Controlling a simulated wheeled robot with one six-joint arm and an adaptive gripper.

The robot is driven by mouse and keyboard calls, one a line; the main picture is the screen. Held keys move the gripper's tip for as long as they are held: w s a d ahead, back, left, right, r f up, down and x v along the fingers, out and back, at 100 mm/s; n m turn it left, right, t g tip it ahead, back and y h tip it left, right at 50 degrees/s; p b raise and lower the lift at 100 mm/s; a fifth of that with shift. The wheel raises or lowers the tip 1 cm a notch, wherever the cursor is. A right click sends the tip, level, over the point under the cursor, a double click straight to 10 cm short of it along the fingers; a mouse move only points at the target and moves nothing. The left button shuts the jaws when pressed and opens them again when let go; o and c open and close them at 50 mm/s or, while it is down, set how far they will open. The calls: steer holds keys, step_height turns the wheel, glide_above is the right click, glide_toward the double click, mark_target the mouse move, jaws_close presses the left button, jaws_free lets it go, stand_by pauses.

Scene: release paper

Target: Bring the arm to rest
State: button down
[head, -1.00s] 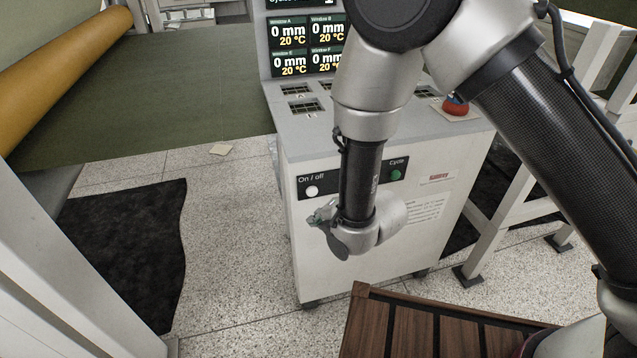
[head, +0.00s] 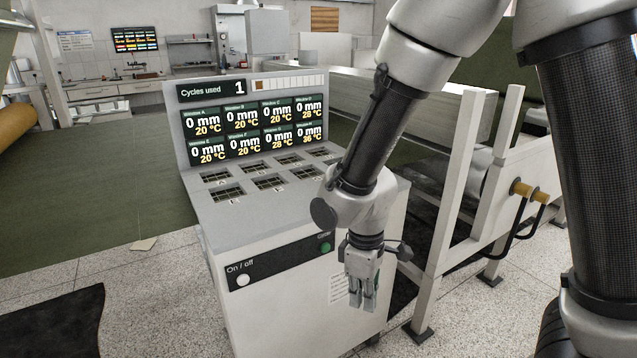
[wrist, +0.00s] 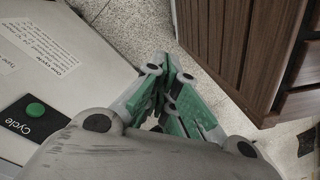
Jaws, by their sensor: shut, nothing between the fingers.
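My gripper (head: 362,290) hangs with its fingers pointing down, in front of the right part of the white control cabinet (head: 285,310). The wrist view shows its green-padded fingers (wrist: 172,95) closed together with nothing between them. The arm comes down from the upper right in the head view. The green Cycle button (head: 326,247) is just left of the gripper, and it also shows at the left of the wrist view (wrist: 35,110). Whether the gripper touches the cabinet I cannot tell.
The cabinet's display (head: 250,118) reads one cycle used. A white On/off button (head: 243,280) is on its front. A white frame (head: 455,190) stands close on the right. A brown wooden cabinet (wrist: 235,45) shows in the wrist view.

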steer(key=s+d+r+m+t, duration=0.2)
steer(key=d+r+m, duration=0.4)
steer(key=d+r, duration=0.6)
steer(key=s+d+r+m+t, duration=0.3)
steer(key=d+r+m, duration=0.3)
steer(key=d+r, duration=0.6)
steer(key=s+d, duration=0.1)
steer(key=d, duration=0.2)
steer(key=shift+s+d+r+m, duration=0.2)
steer(key=shift+s+r+m, duration=0.1)
steer(key=shift+r+m, duration=0.1)
